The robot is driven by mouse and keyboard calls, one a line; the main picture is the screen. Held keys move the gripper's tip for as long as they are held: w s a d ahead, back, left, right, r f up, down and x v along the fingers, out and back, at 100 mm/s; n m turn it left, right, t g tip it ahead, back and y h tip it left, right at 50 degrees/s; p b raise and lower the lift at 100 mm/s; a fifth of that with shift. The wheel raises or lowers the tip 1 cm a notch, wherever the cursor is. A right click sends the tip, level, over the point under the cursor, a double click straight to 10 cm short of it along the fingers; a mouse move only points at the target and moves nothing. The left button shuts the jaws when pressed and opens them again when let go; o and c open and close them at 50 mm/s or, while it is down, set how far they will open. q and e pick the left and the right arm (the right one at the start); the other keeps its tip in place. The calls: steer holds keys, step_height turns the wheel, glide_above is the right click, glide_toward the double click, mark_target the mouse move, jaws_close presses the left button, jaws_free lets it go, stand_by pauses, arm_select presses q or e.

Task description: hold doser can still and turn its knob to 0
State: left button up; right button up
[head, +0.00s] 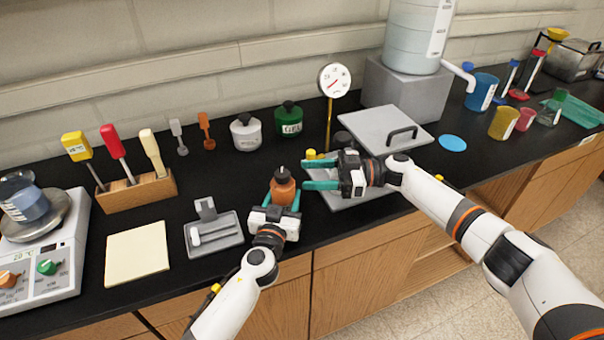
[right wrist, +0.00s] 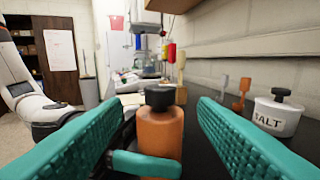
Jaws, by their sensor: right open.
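The doser can is an orange-brown can (head: 283,191) with a black knob (head: 281,172) on top, upright near the front of the black bench. It also shows in the right wrist view (right wrist: 160,137), its knob (right wrist: 159,98) between my fingers' far ends. My left gripper (head: 283,199) has its teal fingers on either side of the can's body and looks shut on it; one finger crosses the can low in the right wrist view. My right gripper (head: 306,174) is open and empty, right of the can, fingers pointing at it. The knob's markings are too small to read.
A dial gauge (head: 334,80) on a brass stem stands behind my right gripper. White (head: 246,133) and green (head: 289,121) canisters stand behind the can. A grey tray (head: 213,238) lies left of it.

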mark_target(276, 171)
stand_by(0.3)
steer(key=shift+s+m+t+h, duration=1.5)
steer(key=shift+s+m+t, duration=1.3)
steer(key=shift+t, duration=1.6)
steer(key=x, duration=1.1)
steer(key=shift+w+d+r, duration=0.15)
steer(key=shift+w+r, duration=0.2)
steer(key=shift+w, duration=0.05)
steer(key=c, duration=1)
steer(key=shift+r+g+y, duration=0.1)
steer(key=shift+g+y, duration=0.2)
steer(key=shift+g, duration=0.1)
